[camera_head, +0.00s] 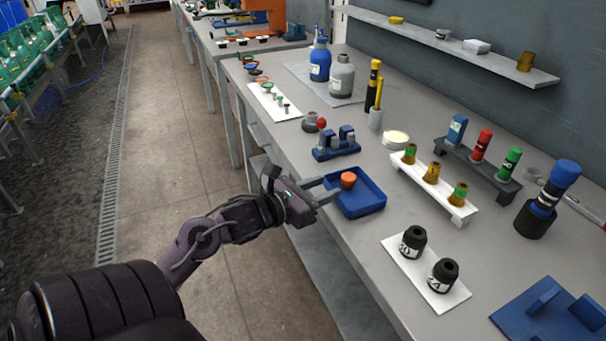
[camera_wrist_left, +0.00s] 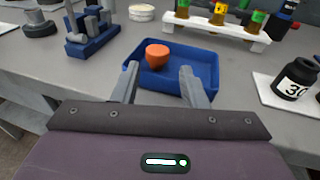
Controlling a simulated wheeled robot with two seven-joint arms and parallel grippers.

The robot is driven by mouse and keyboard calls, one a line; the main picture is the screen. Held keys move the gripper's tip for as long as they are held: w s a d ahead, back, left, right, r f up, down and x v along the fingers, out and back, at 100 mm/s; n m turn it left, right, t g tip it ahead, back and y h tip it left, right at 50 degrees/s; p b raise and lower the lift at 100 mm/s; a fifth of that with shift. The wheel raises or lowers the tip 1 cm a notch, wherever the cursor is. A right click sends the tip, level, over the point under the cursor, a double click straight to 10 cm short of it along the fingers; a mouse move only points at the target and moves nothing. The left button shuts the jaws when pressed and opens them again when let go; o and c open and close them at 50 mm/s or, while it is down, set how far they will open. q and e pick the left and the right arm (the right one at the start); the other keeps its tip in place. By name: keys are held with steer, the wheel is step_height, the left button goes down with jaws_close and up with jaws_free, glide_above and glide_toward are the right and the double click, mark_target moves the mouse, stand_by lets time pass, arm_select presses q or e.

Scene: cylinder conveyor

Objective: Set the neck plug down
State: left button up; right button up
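The orange neck plug (camera_head: 348,179) sits in the blue tray (camera_head: 371,205) near the table's front edge. A gap shows between the fingertips and the plug. The plug's underside is hidden. My right gripper is not in view.
A blue holder with grey parts (camera_head: 336,146) stands just behind the tray. A white rack (camera_head: 433,187) with several banded plugs is to the right. Two black bottles stand on a white plate (camera_head: 428,278) nearer the front. Bare table lies between these.

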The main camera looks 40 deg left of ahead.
arm_select(q)
steer(key=shift+s+a+r+b, duration=0.1)
steer(key=shift+s+r, duration=0.05)
steer(key=shift+s, duration=0.75)
steer(key=shift+s+a+r+b, duration=0.1)
steer(key=shift+s+a+r, duration=0.05)
steer(key=shift+s, duration=0.75)
steer(key=shift+s+a+r+b, duration=0.1)
steer(key=shift+s+r, duration=0.05)
steer(key=shift+s, duration=0.75)
